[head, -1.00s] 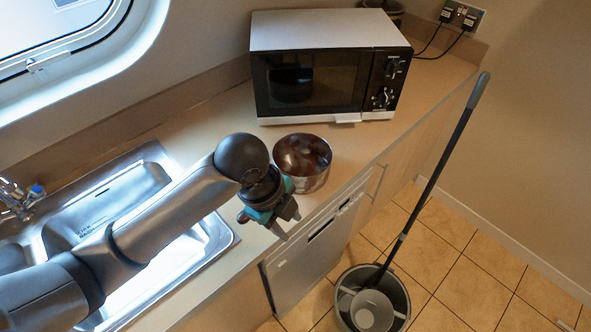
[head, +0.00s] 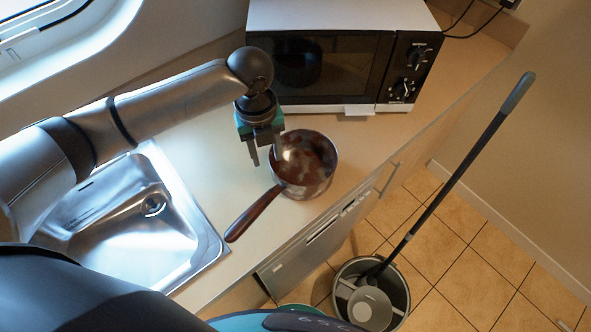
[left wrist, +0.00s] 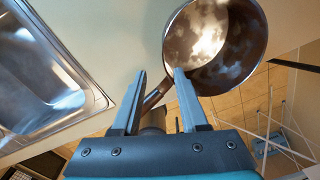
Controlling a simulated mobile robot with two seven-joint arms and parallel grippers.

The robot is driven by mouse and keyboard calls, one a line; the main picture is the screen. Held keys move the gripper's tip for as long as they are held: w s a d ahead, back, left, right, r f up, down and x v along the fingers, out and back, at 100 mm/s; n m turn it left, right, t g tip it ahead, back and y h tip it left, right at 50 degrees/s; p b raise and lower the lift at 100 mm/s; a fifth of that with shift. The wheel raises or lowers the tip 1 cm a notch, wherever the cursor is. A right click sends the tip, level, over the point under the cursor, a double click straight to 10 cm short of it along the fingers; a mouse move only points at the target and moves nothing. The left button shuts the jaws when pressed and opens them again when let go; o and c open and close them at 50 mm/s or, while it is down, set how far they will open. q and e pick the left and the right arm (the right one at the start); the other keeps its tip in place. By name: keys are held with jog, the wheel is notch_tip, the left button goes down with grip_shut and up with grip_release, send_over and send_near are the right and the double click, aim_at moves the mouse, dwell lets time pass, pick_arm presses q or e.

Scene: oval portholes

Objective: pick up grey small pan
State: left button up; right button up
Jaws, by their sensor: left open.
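The small pan (head: 318,185) stands on the counter between the sink and the microwave. It has a dark, mottled metal body and a brown handle (head: 254,213) that points toward the lower left. My left gripper (head: 266,160) is open and empty, pointing down just left of the pan's rim. In the left wrist view the pan (left wrist: 258,40) is at the top right, and the open fingers (left wrist: 158,92) reach toward it. The right fingertip overlaps the near rim, and part of the handle shows between the fingers. I cannot tell whether the fingers touch the pan. My right gripper is not seen.
A microwave (head: 405,75) stands behind the pan. A metal sink (head: 120,235) lies to the left. A bucket (head: 392,275) with a mop (head: 445,190) is on the tiled floor to the right. The counter's front edge runs close to the pan.

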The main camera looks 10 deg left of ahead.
aim_at(275, 179)
pick_arm(q)
notch_tip(275, 179, down, 4)
jog(key=shift+d+f, duration=0.1)
jog(key=shift+f, duration=0.1)
jog(key=shift+d+f, duration=0.1)
jog(key=shift+f, duration=0.15)
jog(key=f, duration=0.1)
jog(key=d+f, duration=0.1)
jog(key=f, duration=0.1)
jog(key=shift+s+f, duration=0.15)
jog(key=shift+f, duration=0.65)
grip_shut()
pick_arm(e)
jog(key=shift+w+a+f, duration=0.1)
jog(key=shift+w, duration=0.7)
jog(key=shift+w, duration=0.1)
